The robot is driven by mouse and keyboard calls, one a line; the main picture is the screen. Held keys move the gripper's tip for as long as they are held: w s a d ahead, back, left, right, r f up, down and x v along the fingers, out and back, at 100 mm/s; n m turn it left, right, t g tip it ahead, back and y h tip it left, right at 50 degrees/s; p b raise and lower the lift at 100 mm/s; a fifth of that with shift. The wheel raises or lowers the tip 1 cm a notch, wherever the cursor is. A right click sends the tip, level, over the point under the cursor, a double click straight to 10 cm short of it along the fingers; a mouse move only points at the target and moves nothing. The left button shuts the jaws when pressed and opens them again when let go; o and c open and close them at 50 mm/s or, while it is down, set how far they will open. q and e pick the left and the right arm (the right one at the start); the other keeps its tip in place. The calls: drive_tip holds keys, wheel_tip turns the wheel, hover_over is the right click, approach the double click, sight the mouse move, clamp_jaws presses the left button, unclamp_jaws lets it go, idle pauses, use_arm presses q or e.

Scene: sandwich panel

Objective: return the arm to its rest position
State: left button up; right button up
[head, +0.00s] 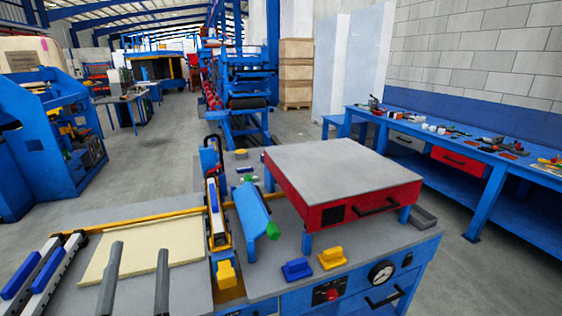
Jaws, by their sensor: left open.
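My left gripper (140,248) shows at the bottom left as two dark grey fingers. They stand apart with nothing between them, so it is open. The fingers overlap a flat cream panel (180,238) in the picture. The panel lies on the grey worktable (190,292). I cannot tell how high the fingers are above the panel. The rest of my left arm is outside the picture. My right gripper is not in view.
A red box with a grey top (340,165) stands on the blue bench at right. A blue angled part (252,208), a blue block (297,269) and a yellow block (332,258) are near it. Blue and white rails (40,275) lie at left. A tool table (470,140) stands far right.

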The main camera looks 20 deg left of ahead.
use_arm(q)
drive_tip(key=s+d+r+n+t+h+p, duration=0.1)
drive_tip(key=d+r+n+t+h+p, duration=0.2)
drive_tip(key=r, duration=1)
drive_tip(key=s+d+r+n+t+h+p, duration=0.1)
drive_tip(key=d+r+t+p, duration=0.2)
drive_tip(key=r, duration=1.1)
drive_tip(key=s+d+r+m+t+h+b, duration=0.1)
drive_tip(key=d+r+m+t+h, duration=0.2)
drive_tip(key=d+h, duration=0.55)
wheel_tip(320, 180, up, 38)
drive_tip(key=a+h+p, duration=0.1)
drive_tip(key=h+p, duration=0.2)
drive_tip(key=p, duration=3.5)
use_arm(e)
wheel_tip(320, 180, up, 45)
use_arm(q)
wheel_tip(320, 180, down, 47)
drive_tip(key=b, duration=4.7)
drive_tip(key=shift+f+n, duration=0.2)
drive_tip(key=shift+n, duration=0.1)
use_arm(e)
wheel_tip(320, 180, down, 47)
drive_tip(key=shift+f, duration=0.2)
